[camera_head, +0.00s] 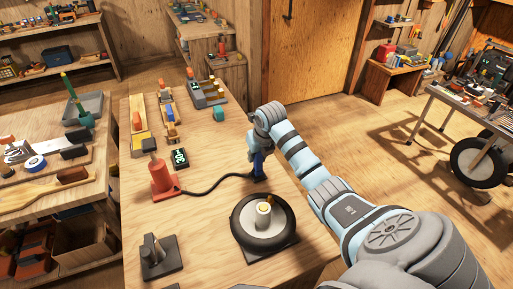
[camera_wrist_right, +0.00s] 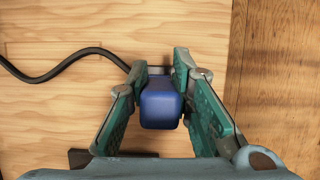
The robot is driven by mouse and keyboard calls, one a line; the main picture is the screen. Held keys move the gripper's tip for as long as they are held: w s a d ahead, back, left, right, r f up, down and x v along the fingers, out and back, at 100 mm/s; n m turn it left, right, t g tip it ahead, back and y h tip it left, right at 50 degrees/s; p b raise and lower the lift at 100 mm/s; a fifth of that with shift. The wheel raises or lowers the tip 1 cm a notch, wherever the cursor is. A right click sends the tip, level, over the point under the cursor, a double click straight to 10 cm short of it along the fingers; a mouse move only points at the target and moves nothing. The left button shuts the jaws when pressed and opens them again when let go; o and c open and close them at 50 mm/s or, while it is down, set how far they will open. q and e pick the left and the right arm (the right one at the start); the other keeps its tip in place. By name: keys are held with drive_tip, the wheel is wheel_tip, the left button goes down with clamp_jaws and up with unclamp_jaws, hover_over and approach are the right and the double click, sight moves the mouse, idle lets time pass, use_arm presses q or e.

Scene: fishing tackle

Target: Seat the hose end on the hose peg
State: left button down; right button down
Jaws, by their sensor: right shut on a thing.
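The hose end (camera_head: 259,166) is a blue block on a black hose (camera_head: 215,183) that runs from a red pump (camera_head: 163,178). My right gripper (camera_head: 258,160) is shut on it over the right part of the bench. In the right wrist view the blue hose end (camera_wrist_right: 160,108) sits between both fingers of the gripper (camera_wrist_right: 160,85). The hose leaves to the left there. A dark stand with an upright post (camera_head: 155,252) at the front left of the bench may be the hose peg; I cannot tell for sure. My left gripper is out of view.
A black wheel (camera_head: 243,233) lies on a dark base in front of my right gripper. A small device with a green display (camera_head: 180,157) and trays of tackle (camera_head: 208,94) stand farther back. The bench (camera_head: 205,228) is bare between the stand and the wheel.

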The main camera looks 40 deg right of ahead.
drive_tip(key=shift+f, duration=0.4)
drive_tip(key=c, duration=1.3)
unclamp_jaws()
drive_tip(key=shift+c, duration=0.2)
drive_tip(key=v, duration=1.2)
drive_tip(key=shift+s+f, duration=0.1)
drive_tip(key=shift+s, duration=0.05)
